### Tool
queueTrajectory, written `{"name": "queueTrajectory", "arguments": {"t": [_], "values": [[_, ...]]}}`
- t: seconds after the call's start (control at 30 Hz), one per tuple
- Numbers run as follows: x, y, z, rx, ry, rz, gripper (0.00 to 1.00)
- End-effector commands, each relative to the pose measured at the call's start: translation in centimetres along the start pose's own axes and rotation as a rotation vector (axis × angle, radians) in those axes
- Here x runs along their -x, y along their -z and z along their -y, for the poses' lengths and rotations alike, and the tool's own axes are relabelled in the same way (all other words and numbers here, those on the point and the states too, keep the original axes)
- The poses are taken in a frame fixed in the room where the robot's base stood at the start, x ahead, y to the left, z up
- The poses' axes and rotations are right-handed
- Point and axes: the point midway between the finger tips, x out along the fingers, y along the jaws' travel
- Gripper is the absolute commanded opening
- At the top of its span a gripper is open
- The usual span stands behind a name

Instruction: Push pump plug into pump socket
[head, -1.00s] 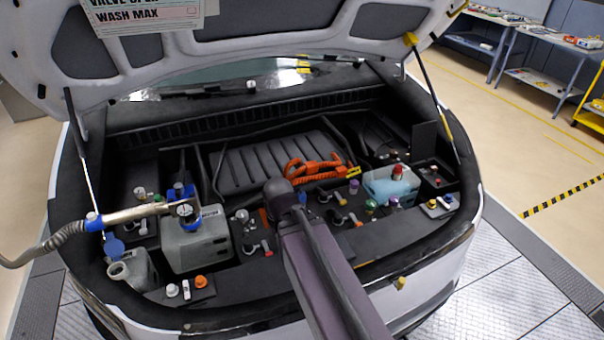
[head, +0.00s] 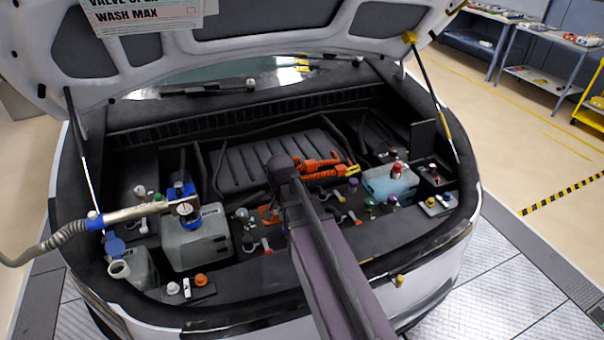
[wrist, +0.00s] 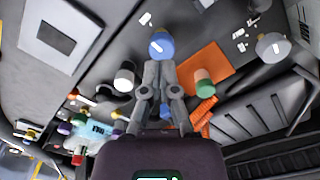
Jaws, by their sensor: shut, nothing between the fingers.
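My gripper (wrist: 160,72) is in the middle of the wrist view, its two fingers together and empty. A round blue-topped part (wrist: 162,46) shows right at the fingertips; I cannot tell whether they touch it. A black connector with a white top (wrist: 124,78) is left of the fingers. A green and cream connector (wrist: 203,85) is right of them, beside an orange plate (wrist: 207,62). I cannot tell which part is the pump plug or the pump socket. In the head view my arm hides the gripper and the spot below it.
The open bay holds a grey tank (head: 197,242) with a filler and hose at left, orange cables (head: 322,170) in the middle and a pale blue reservoir (head: 388,187) at right. The raised hood (head: 300,20) hangs above, with a prop (head: 432,95) at right.

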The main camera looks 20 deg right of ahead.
Motion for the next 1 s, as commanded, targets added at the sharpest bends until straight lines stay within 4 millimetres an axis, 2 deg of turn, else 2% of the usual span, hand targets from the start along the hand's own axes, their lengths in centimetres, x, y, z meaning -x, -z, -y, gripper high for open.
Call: {"name": "queueTrajectory", "arguments": {"t": [0.03, 0.6, 0.8, 1.0], "values": [[0.2, 1.6, 0.4, -0.084, 0.000, 0.000, 0.00], [1.2, 13.5, 1.2, -1.070, 0.000, 0.000, 0.00], [1.4, 16.6, 1.1, -1.339, 0.000, 0.001, 0.00], [1.5, 18.0, 0.9, -1.471, 0.000, 0.001, 0.00]]}}
